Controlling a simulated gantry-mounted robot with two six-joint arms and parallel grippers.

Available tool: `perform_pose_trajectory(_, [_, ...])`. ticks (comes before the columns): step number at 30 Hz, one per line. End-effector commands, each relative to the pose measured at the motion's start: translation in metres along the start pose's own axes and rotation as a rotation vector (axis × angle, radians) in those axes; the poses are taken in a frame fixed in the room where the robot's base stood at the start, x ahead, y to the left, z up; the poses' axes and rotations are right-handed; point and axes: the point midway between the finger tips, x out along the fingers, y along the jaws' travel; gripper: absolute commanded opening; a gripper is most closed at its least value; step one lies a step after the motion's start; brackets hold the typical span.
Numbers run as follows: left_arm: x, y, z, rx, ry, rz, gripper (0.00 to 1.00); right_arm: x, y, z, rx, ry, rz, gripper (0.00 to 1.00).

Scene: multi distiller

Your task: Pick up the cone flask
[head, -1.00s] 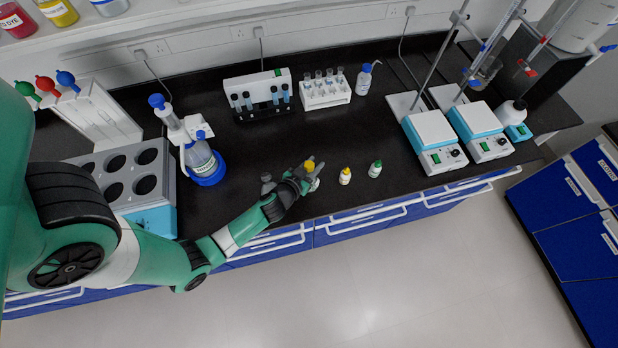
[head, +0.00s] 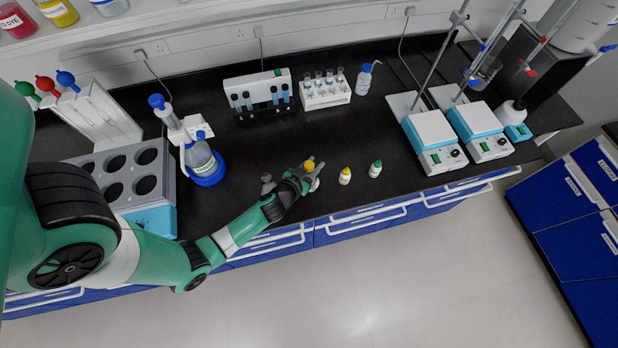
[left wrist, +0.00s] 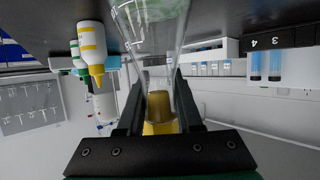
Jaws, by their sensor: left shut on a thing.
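The cone flask (left wrist: 152,40) is clear glass with a yellow stopper (left wrist: 160,110). In the left wrist view its neck lies between the two dark fingers of my left gripper (left wrist: 160,90). In the head view the yellow stopper (head: 309,165) shows at the tips of my left gripper (head: 306,175), near the bench's front edge. The gripper is shut on the flask. Most of the glass body is hidden by the fingers in the head view, and I cannot tell whether its base touches the bench. My right gripper is not in view.
Small dropper bottles with yellow (head: 345,176) and green (head: 375,169) caps stand just right of the gripper. A test tube rack (head: 325,92) and hot plates (head: 435,140) stand farther back and right. The bench middle is clear.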

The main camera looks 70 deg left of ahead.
Motion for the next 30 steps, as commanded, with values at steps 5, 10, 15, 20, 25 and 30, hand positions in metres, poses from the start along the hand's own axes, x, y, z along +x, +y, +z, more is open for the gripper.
perform_pose_trajectory(5, [0.0, 0.0, -0.001, 0.0, 0.001, 0.0, 0.0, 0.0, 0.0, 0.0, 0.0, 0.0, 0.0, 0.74])
perform_pose_trajectory(10, [-0.002, 0.0, -0.007, -0.001, 0.002, 0.0, 0.0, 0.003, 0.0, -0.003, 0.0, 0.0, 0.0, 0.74])
perform_pose_trajectory(15, [-0.009, 0.0, -0.022, -0.002, 0.002, 0.0, 0.0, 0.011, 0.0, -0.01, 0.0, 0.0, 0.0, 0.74])
perform_pose_trajectory(20, [-0.022, -0.001, -0.035, 0.0, 0.0, 0.0, 0.0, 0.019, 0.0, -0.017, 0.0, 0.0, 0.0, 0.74])
perform_pose_trajectory(25, [-0.052, -0.004, -0.052, 0.001, 0.001, 0.001, 0.0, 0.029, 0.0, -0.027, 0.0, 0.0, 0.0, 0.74])
perform_pose_trajectory(30, [-0.091, -0.008, -0.066, 0.001, -0.002, 0.002, 0.0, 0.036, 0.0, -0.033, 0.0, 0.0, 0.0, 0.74])
